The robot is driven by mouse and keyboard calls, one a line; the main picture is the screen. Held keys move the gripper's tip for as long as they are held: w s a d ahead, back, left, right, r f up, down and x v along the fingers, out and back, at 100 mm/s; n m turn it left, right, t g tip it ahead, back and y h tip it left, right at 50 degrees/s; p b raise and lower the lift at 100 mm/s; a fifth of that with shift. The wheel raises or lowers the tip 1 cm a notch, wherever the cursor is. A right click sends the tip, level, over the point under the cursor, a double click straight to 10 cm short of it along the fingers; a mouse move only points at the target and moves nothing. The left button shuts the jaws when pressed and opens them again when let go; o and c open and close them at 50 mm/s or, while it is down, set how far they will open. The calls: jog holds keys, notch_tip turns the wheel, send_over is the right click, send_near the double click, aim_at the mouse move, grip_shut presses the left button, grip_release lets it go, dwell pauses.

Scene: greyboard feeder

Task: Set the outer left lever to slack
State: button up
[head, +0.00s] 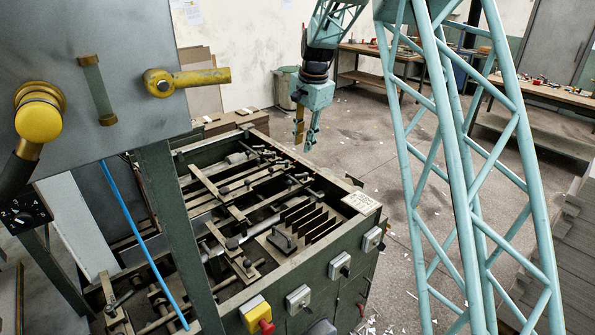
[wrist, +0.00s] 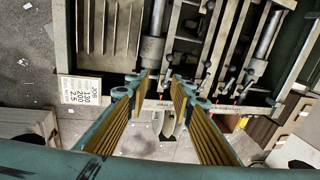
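The feeder machine (head: 318,258) is a dark green open frame with rails, rollers and several small dark-knobbed levers. One lever knob (head: 232,243) shows near the middle of the frame and another (head: 307,164) near its back right. I cannot tell which is the outer left lever or how it is set. My gripper (head: 305,143) hangs above the far right part of the frame, pointing down. In the wrist view its two ribbed fingers (wrist: 158,82) are apart, over the frame's edge, with dark levers (wrist: 203,68) beyond them to the right. Pale pieces (wrist: 168,126) show between the fingers, unclear. Nothing is gripped.
A job card (head: 362,203) lies on the machine's corner, also in the wrist view (wrist: 80,90). Grey switch boxes (head: 298,298) and a yellow box with a red knob (head: 255,313) line the front. A panel with yellow handles (head: 205,78) stands left. Floor (head: 400,270) lies right.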

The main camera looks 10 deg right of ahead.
jog(key=m+p, duration=0.1)
jog(key=p, duration=0.1)
send_over(298, 175)
jog(key=s, duration=0.2)
jog(key=f, duration=0.4)
jog(key=shift+d+f, duration=0.4)
jog(key=shift+s+f, duration=0.1)
jog(key=shift+f, duration=0.05)
jog(key=shift+w+a+f, duration=0.15)
jog(key=shift+w+f, duration=0.25)
jog(key=shift+f, duration=1.8)
jog(key=shift+w+a+f, duration=0.2)
jog(key=shift+w+f, duration=0.15)
jog(key=shift+f, duration=1.85)
jog(key=shift+w+a+f, duration=0.15)
jog(key=shift+w+f, duration=0.25)
jog(key=shift+f, duration=1.8)
grip_shut()
